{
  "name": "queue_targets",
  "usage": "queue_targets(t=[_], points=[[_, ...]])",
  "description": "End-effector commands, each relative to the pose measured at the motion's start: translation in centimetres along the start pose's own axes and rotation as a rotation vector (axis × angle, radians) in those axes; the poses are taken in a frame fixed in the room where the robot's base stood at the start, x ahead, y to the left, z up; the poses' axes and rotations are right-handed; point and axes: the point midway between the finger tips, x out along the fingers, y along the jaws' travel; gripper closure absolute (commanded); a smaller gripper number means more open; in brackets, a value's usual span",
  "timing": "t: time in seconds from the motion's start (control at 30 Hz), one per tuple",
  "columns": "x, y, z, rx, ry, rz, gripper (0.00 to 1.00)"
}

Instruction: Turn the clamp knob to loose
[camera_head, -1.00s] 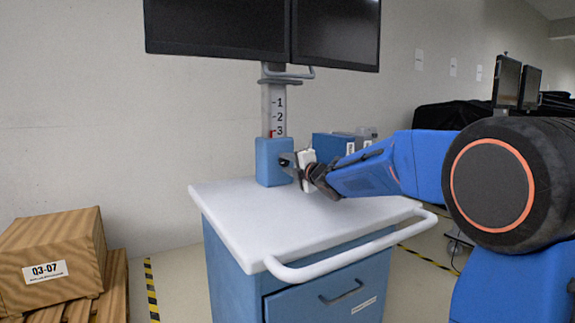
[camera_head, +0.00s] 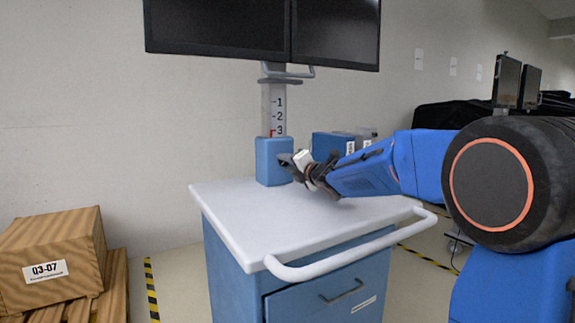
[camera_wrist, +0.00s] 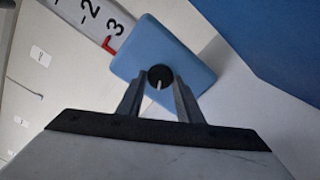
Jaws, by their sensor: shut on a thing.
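The clamp knob (camera_wrist: 160,76) is a small round black knob with a white line on its face, on the blue clamp block (camera_wrist: 187,47) at the foot of the monitor column. The blue block also shows in the head view (camera_head: 268,160). My gripper (camera_wrist: 160,92) is shut on the knob, one finger on each side of it. In the head view my gripper (camera_head: 290,161) meets the right side of the block and hides the knob. In the wrist view the white line points down, slightly left. No loose or tight marking is readable.
The column scale (camera_head: 273,110) shows 1, 2, 3 and a red pointer near 3. Two dark monitors (camera_head: 260,30) hang above. The white cart top (camera_head: 290,215) is mostly clear. A blue box (camera_head: 330,145) stands behind my gripper.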

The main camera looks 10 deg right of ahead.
Motion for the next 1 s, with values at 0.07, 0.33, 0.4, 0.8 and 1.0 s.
queue_targets(t=[0.07,0.33,0.4,0.8,1.0], points=[[0.0,-0.3,-0.2,0.000,0.003,-0.004,0.90],[0.0,-0.1,-0.1,0.001,0.002,-0.003,0.50],[0.0,-0.1,-0.1,0.001,0.001,-0.002,0.50],[-3.5,0.0,0.1,0.000,-0.001,0.000,0.50],[-7.3,0.0,0.1,0.000,-0.002,-0.001,0.50]])
